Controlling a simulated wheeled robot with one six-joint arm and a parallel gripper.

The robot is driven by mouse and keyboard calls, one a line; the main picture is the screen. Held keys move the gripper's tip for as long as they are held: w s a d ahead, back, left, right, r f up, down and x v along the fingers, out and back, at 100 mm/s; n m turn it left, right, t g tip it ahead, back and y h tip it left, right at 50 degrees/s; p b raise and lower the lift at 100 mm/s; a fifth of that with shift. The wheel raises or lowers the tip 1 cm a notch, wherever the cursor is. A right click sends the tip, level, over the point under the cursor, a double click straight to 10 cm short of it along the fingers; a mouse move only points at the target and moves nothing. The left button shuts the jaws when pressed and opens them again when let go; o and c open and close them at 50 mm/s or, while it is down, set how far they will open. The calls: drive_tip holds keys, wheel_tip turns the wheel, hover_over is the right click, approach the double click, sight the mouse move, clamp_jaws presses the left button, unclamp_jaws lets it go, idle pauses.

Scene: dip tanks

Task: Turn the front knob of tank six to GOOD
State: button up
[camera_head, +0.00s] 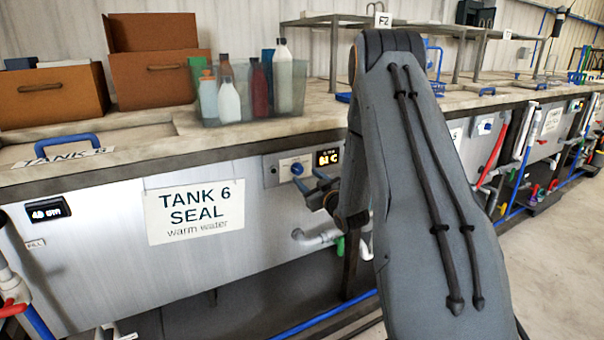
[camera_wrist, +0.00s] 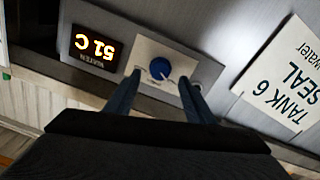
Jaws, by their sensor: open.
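The tank six front panel carries a white sign (camera_head: 194,211) reading "TANK 6 SEAL warm water"; the sign also shows upside down in the wrist view (camera_wrist: 283,85). Right of it in the head view is a blue round knob (camera_head: 297,168) on a pale plate. In the wrist view the knob (camera_wrist: 160,68) has a white pointer mark; the plate's lettering is too small to read. My gripper (camera_head: 309,179) is open and empty in front of the knob. In the wrist view its fingers (camera_wrist: 160,78) lie to either side of the knob; contact cannot be told.
A lit display (camera_head: 328,157) beside the knob reads about 51 C. The counter above holds brown boxes (camera_head: 152,78) and a clear bin (camera_head: 281,88) of bottles. Open floor (camera_head: 560,250) lies at right.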

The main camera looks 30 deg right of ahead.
sight(299, 171)
drive_tip(key=shift+w+p, duration=0.3)
drive_tip(key=shift+w, duration=2.05)
drive_tip(key=c, duration=1.1)
